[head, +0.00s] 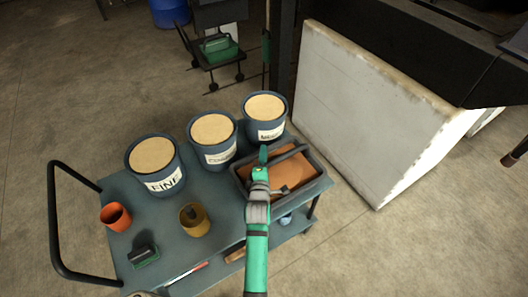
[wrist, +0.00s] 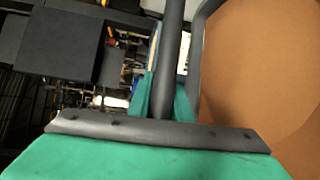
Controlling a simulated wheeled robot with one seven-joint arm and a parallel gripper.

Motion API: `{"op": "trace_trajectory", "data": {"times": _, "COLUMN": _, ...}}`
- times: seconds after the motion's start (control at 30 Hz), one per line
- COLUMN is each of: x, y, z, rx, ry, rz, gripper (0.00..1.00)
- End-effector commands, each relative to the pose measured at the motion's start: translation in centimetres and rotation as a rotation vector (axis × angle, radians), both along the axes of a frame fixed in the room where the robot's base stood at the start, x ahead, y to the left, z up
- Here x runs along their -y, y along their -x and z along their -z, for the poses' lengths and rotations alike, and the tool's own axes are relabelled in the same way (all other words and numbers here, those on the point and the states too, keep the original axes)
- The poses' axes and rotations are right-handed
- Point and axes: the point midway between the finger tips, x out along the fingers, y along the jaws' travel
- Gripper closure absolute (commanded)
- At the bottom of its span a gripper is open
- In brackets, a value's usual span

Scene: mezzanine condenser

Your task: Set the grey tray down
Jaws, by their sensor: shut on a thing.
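The grey tray (head: 322,184) is a dark, open box with a bar handle (head: 290,152) across its top and a flat brown content (head: 285,167) inside. It shows over the right end of the blue-grey cart (head: 222,212). I cannot tell whether its underside touches the cart top. My green gripper (head: 263,157) is shut on the handle at the tray's left side, and my arm hides part of the near left rim. In the wrist view, the grey handle bar (wrist: 172,50) runs up between my green fingers, with the brown content (wrist: 262,70) filling the right side.
Three blue buckets with tan fill (head: 157,165) line the cart's far edge. Cart top between pots and tray is fairly bare.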

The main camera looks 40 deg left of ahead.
Motion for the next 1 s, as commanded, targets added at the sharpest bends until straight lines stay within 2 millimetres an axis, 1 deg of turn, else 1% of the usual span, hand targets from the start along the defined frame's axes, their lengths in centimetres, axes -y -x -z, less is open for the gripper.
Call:
{"op": "trace_trajectory", "data": {"times": 0.03, "x": 0.1, "y": -0.2, "z": -0.5, "rx": 0.013, "ry": -0.004, "rz": 0.001, "gripper": 1.00}}
{"op": "trace_trajectory", "data": {"times": 0.2, "x": 0.1, "y": -0.2, "z": -0.5, "rx": 0.012, "ry": -0.004, "rz": 0.001, "gripper": 1.00}}
{"op": "trace_trajectory", "data": {"times": 0.23, "x": 0.2, "y": -0.1, "z": 0.3, "rx": -0.003, "ry": 0.001, "rz": 0.002, "gripper": 0.74}}
{"op": "trace_trajectory", "data": {"times": 0.27, "x": 0.2, "y": -0.1, "z": 0.3, "rx": -0.003, "ry": 0.001, "rz": 0.002, "gripper": 0.67}}
{"op": "trace_trajectory", "data": {"times": 0.3, "x": 0.1, "y": -0.1, "z": 0.3, "rx": -0.003, "ry": 0.001, "rz": 0.002, "gripper": 0.63}}
{"op": "trace_trajectory", "data": {"times": 0.67, "x": 0.3, "y": 0.3, "z": 0.2, "rx": -0.003, "ry": 0.000, "rz": 0.003, "gripper": 0.63}}
{"op": "trace_trajectory", "data": {"times": 0.83, "x": 1.3, "y": 1.9, "z": 0.1, "rx": -0.005, "ry": 0.000, "rz": 0.003, "gripper": 0.63}}
{"op": "trace_trajectory", "data": {"times": 1.0, "x": 2.9, "y": 4.5, "z": -0.3, "rx": -0.006, "ry": 0.000, "rz": 0.002, "gripper": 0.63}}
